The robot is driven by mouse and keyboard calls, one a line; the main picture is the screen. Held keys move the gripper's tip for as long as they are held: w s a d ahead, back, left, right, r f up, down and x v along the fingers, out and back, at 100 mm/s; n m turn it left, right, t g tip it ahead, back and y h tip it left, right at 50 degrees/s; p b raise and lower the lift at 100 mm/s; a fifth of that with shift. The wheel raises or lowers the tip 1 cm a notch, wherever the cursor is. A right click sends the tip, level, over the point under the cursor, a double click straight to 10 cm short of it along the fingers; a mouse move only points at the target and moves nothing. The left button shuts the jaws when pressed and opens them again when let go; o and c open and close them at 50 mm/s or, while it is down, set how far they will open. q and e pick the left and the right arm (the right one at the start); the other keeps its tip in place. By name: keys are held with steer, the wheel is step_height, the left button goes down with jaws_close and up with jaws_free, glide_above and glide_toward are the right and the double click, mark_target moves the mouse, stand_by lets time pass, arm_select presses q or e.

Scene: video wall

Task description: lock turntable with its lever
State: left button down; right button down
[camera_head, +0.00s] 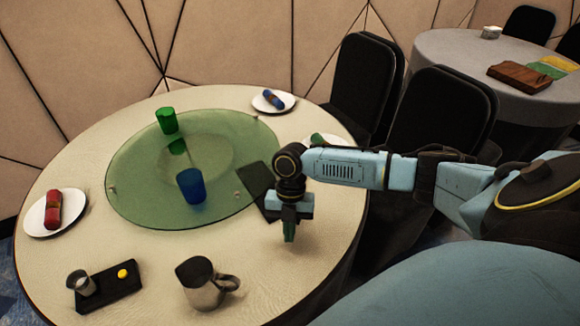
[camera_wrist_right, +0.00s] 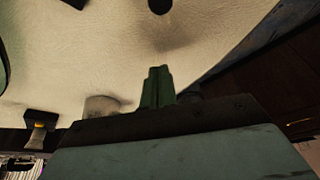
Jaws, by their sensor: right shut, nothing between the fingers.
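The turntable (camera_head: 140,200) is a green see-through glass disc on the round table. A green cup (camera_head: 167,121) and a blue cup (camera_head: 191,186) stand on it. A dark flat rectangular piece (camera_head: 256,180) lies at the turntable's right edge; I cannot tell whether the lever is part of it. My right gripper (camera_head: 289,232) points down over the table, to the right of the turntable and apart from it. Its green fingers are shut and empty, and they also show in the right wrist view (camera_wrist_right: 157,88). My left gripper is not in view.
A metal jug (camera_head: 202,284) and a dark tray (camera_head: 118,288) with a small cup and a yellow item stand at the front. Plates with red (camera_head: 53,209) and blue (camera_head: 273,99) rolls lie near the rim. Dark chairs (camera_head: 362,85) stand behind my right arm.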

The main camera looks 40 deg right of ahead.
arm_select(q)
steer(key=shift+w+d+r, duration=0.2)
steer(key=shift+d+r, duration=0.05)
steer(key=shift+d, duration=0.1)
arm_select(e)
steer(key=w+v, duration=0.1)
steer(key=v, duration=0.8)
steer(key=shift+r, duration=0.25)
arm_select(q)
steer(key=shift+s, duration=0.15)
arm_select(e)
steer(key=shift+a, duration=0.1)
